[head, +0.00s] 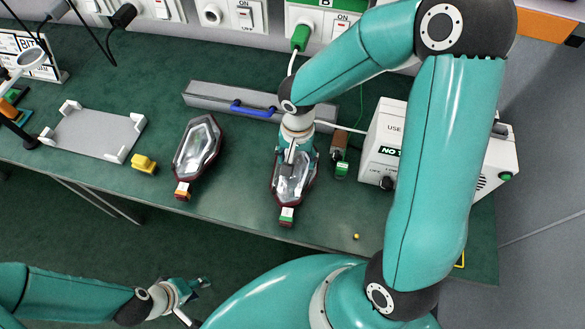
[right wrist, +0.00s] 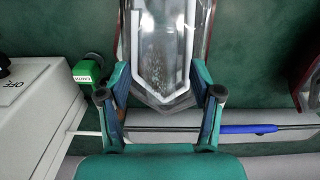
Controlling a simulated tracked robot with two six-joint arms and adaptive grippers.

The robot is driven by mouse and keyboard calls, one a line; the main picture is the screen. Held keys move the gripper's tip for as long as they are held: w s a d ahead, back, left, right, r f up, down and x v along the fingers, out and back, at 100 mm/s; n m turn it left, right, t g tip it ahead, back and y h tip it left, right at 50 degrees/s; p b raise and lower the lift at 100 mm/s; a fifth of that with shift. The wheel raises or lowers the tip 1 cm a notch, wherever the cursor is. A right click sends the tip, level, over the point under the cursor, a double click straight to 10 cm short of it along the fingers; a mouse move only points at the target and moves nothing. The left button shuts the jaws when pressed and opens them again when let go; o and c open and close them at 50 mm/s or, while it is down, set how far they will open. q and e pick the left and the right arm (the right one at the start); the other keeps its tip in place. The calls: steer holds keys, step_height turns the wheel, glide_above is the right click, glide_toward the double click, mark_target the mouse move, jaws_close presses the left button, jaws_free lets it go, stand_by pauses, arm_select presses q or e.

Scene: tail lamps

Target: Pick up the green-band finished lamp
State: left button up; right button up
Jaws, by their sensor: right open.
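The green-band lamp (head: 297,186) lies on the green bench, a clear lens in a dark red housing with a green and white band (head: 287,215) at its near end. My right gripper (head: 296,158) is over its far end, open. In the right wrist view the open fingers of this gripper (right wrist: 160,78) are on either side of the lamp's pointed end (right wrist: 160,62); I cannot tell whether they touch it. My left gripper (head: 195,290) is low in front of the bench, away from the lamps; its finger opening is unclear.
A similar lamp with an orange band (head: 196,150) lies to the left. A grey bar with a blue handle (head: 250,109) runs behind the lamps. A white tester box (head: 390,140) stands close on the right.

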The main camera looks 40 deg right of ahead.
steer(key=shift+f+b, duration=0.25)
steer(key=shift+b, duration=0.3)
stand_by(0.6)
steer(key=shift+s, duration=0.1)
jaws_close()
stand_by(0.4)
